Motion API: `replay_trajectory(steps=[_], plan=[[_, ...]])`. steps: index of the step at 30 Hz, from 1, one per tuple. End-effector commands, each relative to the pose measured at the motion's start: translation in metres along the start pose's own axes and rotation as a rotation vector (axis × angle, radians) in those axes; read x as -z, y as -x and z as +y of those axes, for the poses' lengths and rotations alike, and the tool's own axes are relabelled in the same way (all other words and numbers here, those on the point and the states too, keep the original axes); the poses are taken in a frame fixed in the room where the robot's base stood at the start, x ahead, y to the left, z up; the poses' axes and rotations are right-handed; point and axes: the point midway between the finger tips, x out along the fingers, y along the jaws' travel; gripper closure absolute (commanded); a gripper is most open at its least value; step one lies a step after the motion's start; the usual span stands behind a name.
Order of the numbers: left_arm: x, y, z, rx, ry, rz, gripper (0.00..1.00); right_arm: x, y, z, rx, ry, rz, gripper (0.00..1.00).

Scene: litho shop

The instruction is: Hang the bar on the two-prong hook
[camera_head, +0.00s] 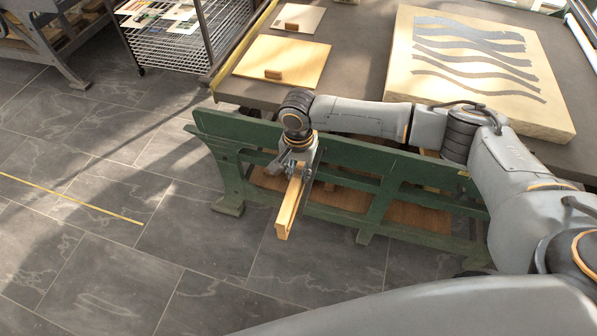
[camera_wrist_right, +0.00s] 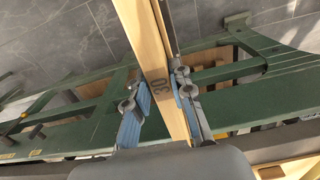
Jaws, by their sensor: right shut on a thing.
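I cannot make out the two-prong hook for certain in either view. My left gripper is not in view.
The green frame (camera_head: 233,128) runs along the front of the grey table (camera_head: 352,62). On the table are a large stone slab (camera_head: 400,75) with dark wavy marks and two handled boards (camera_head: 290,58). A wire rack (camera_head: 165,45) stands at upper left.

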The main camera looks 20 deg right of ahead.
Motion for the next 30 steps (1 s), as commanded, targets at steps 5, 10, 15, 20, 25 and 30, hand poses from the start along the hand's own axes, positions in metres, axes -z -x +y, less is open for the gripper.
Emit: replay_trajectory(steps=[5, 10, 15, 20, 25, 30], plan=[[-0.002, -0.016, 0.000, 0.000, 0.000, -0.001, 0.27, 0.000, -0.013, -0.001, 0.002, 0.000, 0.000, 1.00], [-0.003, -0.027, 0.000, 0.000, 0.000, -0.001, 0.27, 0.000, -0.022, 0.000, 0.001, 0.000, 0.000, 1.00], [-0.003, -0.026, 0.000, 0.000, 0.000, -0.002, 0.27, 0.000, -0.031, -0.001, 0.002, -0.001, 0.000, 1.00], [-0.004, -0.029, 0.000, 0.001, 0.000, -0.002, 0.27, 0.000, -0.040, -0.001, 0.001, -0.001, -0.001, 1.00], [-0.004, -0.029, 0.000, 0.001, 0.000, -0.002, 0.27, 0.000, -0.044, -0.001, 0.001, -0.001, 0.000, 1.00], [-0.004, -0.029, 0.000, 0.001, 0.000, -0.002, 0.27, 0.000, -0.044, -0.001, 0.002, -0.001, 0.000, 1.00]])
